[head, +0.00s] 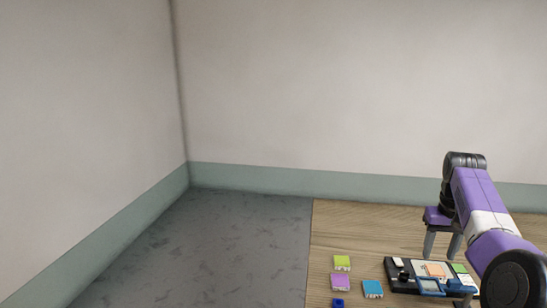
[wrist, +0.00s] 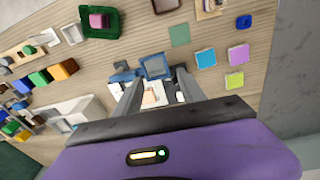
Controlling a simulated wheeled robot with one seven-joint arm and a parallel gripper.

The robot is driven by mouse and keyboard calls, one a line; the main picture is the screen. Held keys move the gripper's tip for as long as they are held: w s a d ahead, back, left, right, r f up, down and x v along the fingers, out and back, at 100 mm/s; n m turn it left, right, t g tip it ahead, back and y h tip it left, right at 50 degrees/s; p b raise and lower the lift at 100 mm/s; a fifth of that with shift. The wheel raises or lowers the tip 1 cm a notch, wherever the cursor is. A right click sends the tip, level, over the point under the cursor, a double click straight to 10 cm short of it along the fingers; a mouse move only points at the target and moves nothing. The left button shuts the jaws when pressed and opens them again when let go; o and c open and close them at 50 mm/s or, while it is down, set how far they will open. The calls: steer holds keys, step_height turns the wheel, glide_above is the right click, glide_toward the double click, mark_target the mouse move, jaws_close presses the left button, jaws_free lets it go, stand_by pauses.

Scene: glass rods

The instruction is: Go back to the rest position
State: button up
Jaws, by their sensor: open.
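My gripper (head: 440,255) is at the right of the head view, pointing down above the wooden table (head: 350,235). Its two fingers are apart with nothing visible between them; in the wrist view my gripper (wrist: 159,82) is also open and empty. Below it lies a dark board (head: 403,287) bearing small white, orange and green pieces. A blue frame (wrist: 155,66) shows just past the fingertips in the wrist view. I cannot make out any glass rod. My arm hides part of the table's right side in the head view.
Small blocks sit beside the board: lime (head: 342,262), purple (head: 340,282), light blue (head: 373,288) and dark blue (head: 338,303). The wrist view shows a green tray (wrist: 88,33) holding a pink block, and several coloured blocks at left. Grey floor (head: 215,250) left of the table is clear.

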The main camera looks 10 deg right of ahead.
steer(key=w+d+f+t+h, duration=0.2)
steer(key=w+d+t, duration=0.2)
steer(key=w, duration=0.2)
steer(key=s+a+f+t+h, duration=0.1)
steer(key=f+t, duration=0.1)
steer(key=f, duration=0.1)
steer(key=a+f+t+h+b, duration=0.1)
steer(key=f+t, duration=0.1)
steer(key=f, duration=0.1)
steer(key=s+a+f+t+h+b, duration=0.1)
steer(key=f+t, duration=0.1)
steer(key=f, duration=0.1)
steer(key=shift+s+f, duration=0.2)
steer(key=shift+s, duration=0.15)
steer(key=s+a+f+n+t+y+b, duration=0.1)
steer(key=s+a+f+t+b, duration=0.15)
steer(key=s+a, duration=0.75)
steer(key=s+a+f+n+t+b, duration=0.1)
steer(key=s+a+t, duration=0.3)
steer(key=s+a, duration=0.65)
steer(key=s+a+n+g+y+b, duration=0.1)
steer(key=s+a, duration=0.4)
steer(key=s, duration=1.1)
steer(key=s+a+g+y+b, duration=0.1)
steer(key=s+a+y+b, duration=0.2)
steer(key=s, duration=1.4)
steer(key=a, duration=0.2)
steer(key=shift+s+a+n+y, duration=0.25)
steer(key=shift+a+n+y, duration=0.05)
steer(key=shift+n+y, duration=0.1)
